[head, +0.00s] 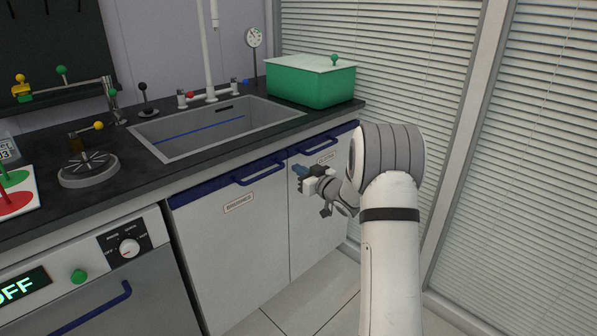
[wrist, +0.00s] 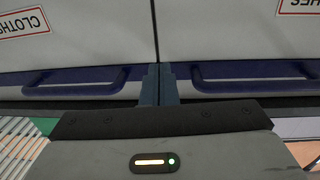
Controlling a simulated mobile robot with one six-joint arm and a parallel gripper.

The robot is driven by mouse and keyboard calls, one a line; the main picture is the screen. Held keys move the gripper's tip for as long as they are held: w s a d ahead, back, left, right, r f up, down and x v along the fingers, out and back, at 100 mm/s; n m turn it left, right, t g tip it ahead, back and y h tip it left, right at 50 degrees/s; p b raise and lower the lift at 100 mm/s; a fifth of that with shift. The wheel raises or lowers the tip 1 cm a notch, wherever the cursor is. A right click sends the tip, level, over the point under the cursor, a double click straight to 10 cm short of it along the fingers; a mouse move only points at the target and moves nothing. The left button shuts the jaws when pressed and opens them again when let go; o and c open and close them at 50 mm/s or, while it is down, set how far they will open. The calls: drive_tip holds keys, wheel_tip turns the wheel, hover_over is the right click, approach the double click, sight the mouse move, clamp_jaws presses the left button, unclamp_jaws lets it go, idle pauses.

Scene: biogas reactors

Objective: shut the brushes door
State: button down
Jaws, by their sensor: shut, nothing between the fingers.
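The brushes door (head: 245,245) is a white cupboard door under the sink, with a blue top strip, a blue bar handle (head: 261,173) and a label reading BRUSHES (head: 238,203). It looks flush, or nearly flush, with the clothes door (head: 308,225) to its right. My gripper (head: 299,170) is shut and empty in front of the doors' upper part, near the seam between them. In the wrist view, which is upside down, the shut fingers (wrist: 160,84) line up with that seam, with the brushes door (wrist: 225,30) on the right. I cannot tell whether they touch a door.
The dark worktop (head: 120,150) holds a sink (head: 215,128) and a green box (head: 312,82) with a pale lid. A dishwasher-like appliance (head: 110,290) with a knob and a blue handle stands left of the brushes door. Blinds (head: 540,170) close off the right. Tiled floor (head: 300,308) shows in front.

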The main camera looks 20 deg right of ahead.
drive_tip(key=w+d+p+v, duration=0.1)
drive_tip(key=p+v, duration=0.1)
drive_tip(key=v, duration=1.2)
drive_tip(key=s+a+r+m+g+h+p, duration=0.1)
drive_tip(key=s+r+m+g+h+p, duration=0.2)
drive_tip(key=r+p, duration=0.45)
drive_tip(key=s+a+r+m+g+h+p, duration=0.1)
drive_tip(key=s+a+r+h+p, duration=0.15)
drive_tip(key=r+h+p, duration=0.6)
drive_tip(key=s+a+r+g+y+p, duration=0.1)
drive_tip(key=s+a+r+g+p, duration=0.2)
drive_tip(key=s, duration=0.6)
drive_tip(key=s+a+r+g+y+p, duration=0.1)
drive_tip(key=s+a+r+g+p, duration=0.2)
drive_tip(key=s, duration=0.7)
drive_tip(key=s+a+r+g+y+p, duration=0.2)
drive_tip(key=s+a+r, duration=0.3)
drive_tip(key=s, duration=0.5)
wheel_tip(320, 180, up, 2)
drive_tip(key=shift+a+r+m+g+p, duration=0.1)
drive_tip(key=shift+a+m+g+p, duration=0.4)
drive_tip(key=shift+g, duration=0.4)
drive_tip(key=shift+d, duration=0.2)
